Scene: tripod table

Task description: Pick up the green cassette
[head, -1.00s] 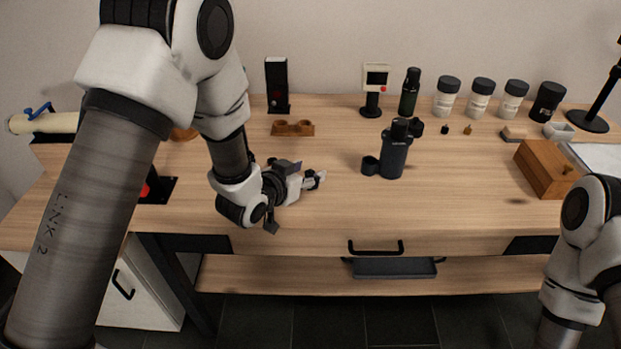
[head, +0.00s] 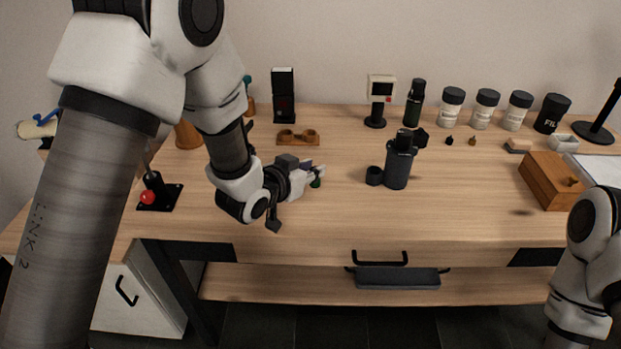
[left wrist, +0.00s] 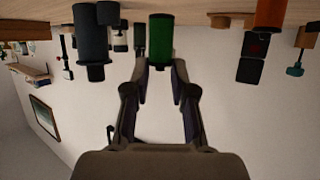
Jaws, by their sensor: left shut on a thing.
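The green cassette (left wrist: 160,42), a small green cylinder with dark ends, stands between the fingers of my left gripper (left wrist: 161,66) in the left wrist view. The fingers are shut on it near one end. In the head view my left gripper (head: 312,172) is low over the middle left of the table, and only a small dark green part of the cassette (head: 316,183) shows at its tips. I cannot tell whether the cassette touches the tabletop. My right arm shows at the lower right, but its gripper is out of view.
A dark grinder-like bottle (head: 398,168) stands right of the left gripper. A wooden two-hole holder (head: 298,137) lies behind it, and a red-knobbed joystick (head: 149,196) is to the left. A wooden box (head: 549,184) is far right. The front middle table is clear.

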